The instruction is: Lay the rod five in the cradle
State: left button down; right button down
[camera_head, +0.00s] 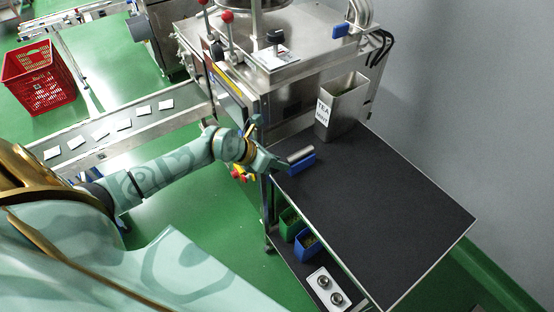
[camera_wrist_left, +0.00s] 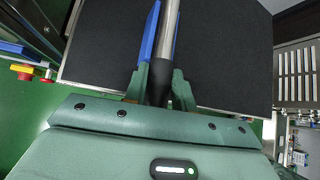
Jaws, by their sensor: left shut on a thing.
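A grey metal rod (camera_head: 300,154) with a dark grip end lies along the line of my left gripper (camera_head: 279,165). In the left wrist view my left gripper (camera_wrist_left: 161,82) is shut on the rod's dark end, and the metal rod (camera_wrist_left: 169,34) points away from it. A blue cradle (camera_head: 302,165) is at the near-left part of the dark worktop. The blue cradle (camera_wrist_left: 151,32) shows just left of the rod in the wrist view. I cannot tell whether the rod touches the cradle. No number on the rod is legible. My right gripper is not in view.
The dark worktop (camera_head: 380,205) is mostly clear. A metal tea bin (camera_head: 341,108) stands at its back. A machine with red-knobbed levers stands behind. Green and blue bins (camera_head: 290,221) sit on a lower shelf. A conveyor (camera_head: 110,133) with white packets runs left.

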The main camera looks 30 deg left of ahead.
pick_arm(q)
jog(key=shift+c, duration=2.3)
grip_release()
jog(key=p+v, duration=0.2)
jog(key=v, duration=0.1)
jog(key=shift+r+p, duration=0.2)
jog(key=shift+p, duration=0.15)
jog(key=p+v, duration=0.4)
jog(key=v, duration=0.1)
jog(key=shift+s+a+r, duration=0.15)
jog(key=shift+s+a, duration=0.1)
jog(key=shift+s, duration=0.05)
